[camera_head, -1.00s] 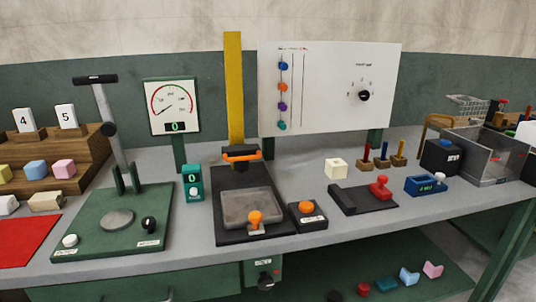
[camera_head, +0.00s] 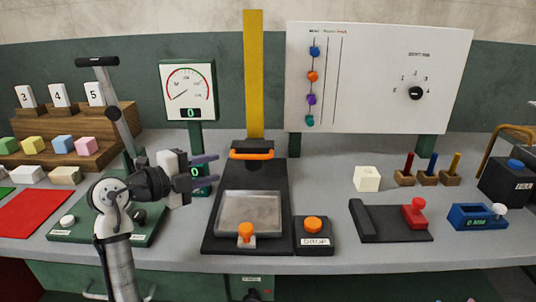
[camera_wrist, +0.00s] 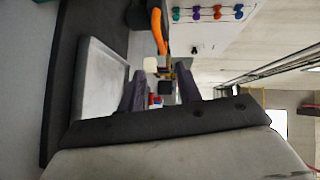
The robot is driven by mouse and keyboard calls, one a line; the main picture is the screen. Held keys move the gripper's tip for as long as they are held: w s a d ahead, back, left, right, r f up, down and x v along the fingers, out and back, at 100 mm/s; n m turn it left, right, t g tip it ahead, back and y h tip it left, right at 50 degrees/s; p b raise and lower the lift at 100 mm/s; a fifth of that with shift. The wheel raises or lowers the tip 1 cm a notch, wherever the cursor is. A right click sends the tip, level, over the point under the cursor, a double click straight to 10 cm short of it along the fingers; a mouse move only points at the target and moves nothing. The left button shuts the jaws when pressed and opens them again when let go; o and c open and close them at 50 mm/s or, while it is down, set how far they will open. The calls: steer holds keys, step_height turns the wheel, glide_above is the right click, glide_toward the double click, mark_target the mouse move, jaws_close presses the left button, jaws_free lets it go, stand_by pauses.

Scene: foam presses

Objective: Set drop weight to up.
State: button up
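The drop weight is a black block with an orange handle (camera_head: 251,154), low on the yellow upright post (camera_head: 253,75) at the back of a black base (camera_head: 215,235). A grey tray (camera_head: 248,210) lies on the base in front of it. My gripper (camera_head: 213,169) is open and empty, its fingers pointing right, to the left of the handle and apart from it. In the wrist view, the orange handle (camera_wrist: 158,30) shows at the top, beyond the open fingers (camera_wrist: 160,88).
An orange DROP button (camera_head: 313,224) stands right of the base. A gauge (camera_head: 188,90) and a small teal box (camera_head: 202,178) stand near my gripper. My arm partly hides the green lever press (camera_head: 65,232). A white panel (camera_head: 370,75) stands behind right.

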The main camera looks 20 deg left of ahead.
mark_target(249, 157)
steer(key=p+x, duration=0.1)
steer(key=x, duration=0.5)
steer(key=p+x, duration=0.2)
steer(key=x, duration=0.4)
steer(key=shift+r, duration=0.25)
steer(key=shift+w+d+f, duration=0.2)
steer(key=shift+w+d, duration=0.05)
steer(key=shift+w, duration=0.3)
jaws_close()
